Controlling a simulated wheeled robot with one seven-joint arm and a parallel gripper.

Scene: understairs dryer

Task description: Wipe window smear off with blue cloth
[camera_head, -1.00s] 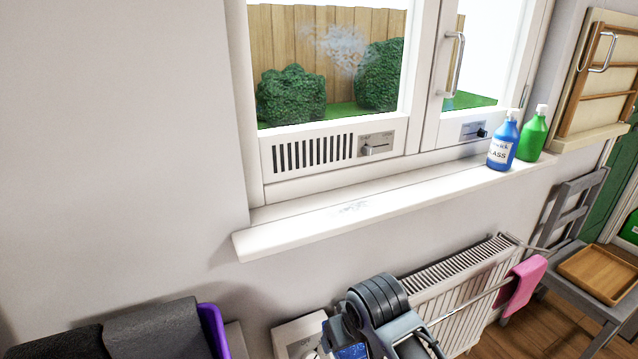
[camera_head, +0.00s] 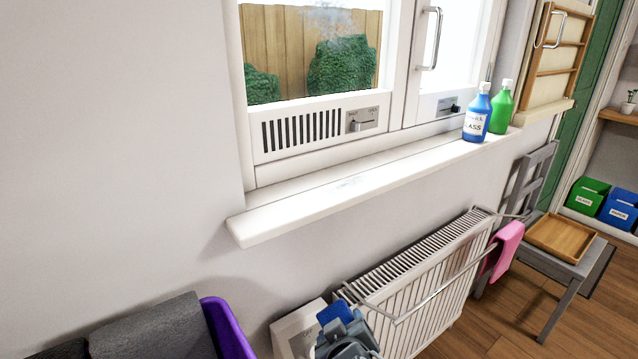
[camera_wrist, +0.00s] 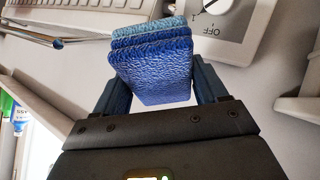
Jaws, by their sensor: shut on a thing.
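A folded blue cloth (camera_wrist: 155,68) is held between the two fingers of my gripper (camera_wrist: 160,84) in the wrist view. The cloth (camera_head: 334,312) also shows at the bottom of the head view, in front of the white box by the radiator. My gripper (camera_head: 340,332) is low there, well below the window sill, apart from the glass. A pale whitish smear (camera_head: 328,22) is on the left window pane (camera_head: 310,50), near the top edge of the head view; its upper part may be cut off.
A radiator (camera_head: 420,270) with a rail and pink cloth (camera_head: 506,245) is below. A purple basket (camera_head: 228,330) is lower left.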

